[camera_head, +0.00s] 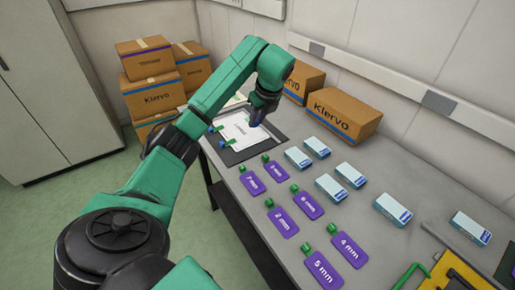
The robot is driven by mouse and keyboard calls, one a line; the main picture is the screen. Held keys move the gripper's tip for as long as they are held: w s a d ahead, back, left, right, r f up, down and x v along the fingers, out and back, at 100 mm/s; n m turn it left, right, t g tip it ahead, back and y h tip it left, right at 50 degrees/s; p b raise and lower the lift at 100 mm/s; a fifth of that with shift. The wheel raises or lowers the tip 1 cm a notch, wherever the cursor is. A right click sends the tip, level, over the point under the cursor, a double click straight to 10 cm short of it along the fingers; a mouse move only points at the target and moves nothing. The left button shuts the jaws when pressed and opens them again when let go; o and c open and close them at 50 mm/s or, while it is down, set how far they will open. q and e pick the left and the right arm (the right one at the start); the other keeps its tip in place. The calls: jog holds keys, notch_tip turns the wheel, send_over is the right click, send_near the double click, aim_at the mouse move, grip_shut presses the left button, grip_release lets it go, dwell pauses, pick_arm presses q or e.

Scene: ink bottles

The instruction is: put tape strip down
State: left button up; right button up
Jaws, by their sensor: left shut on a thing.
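My left gripper (256,119) reaches over a white sheet (238,133) on a dark mat (230,157) at the far left of the grey table. The gripper is shut near the sheet's right edge, with a small bluish piece at its tips, apparently the tape strip; the fingers hide most of it. I cannot tell whether this piece touches the sheet. Small blue and green pieces show along the sheet's left side. My right gripper is not in view.
Several purple tags with green tops, such as the one marked 5 mm (323,270), and several blue-white boxes (331,187) lie across the table. Klervo cartons (341,113) stand behind. A green handle (410,275) is at lower right. Bare table (395,165) shows at the back right.

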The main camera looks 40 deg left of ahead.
pick_arm(q)
jog(key=f+p, duration=0.1)
jog(key=f, duration=0.9)
jog(key=shift+w+f+p, duration=0.2)
jog(key=shift+f+p, duration=0.15)
jog(key=shift+w+f, duration=0.1)
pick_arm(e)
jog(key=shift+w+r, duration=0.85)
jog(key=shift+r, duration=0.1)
pick_arm(q)
jog(key=o, duration=0.8)
jog(key=shift+o, duration=0.2)
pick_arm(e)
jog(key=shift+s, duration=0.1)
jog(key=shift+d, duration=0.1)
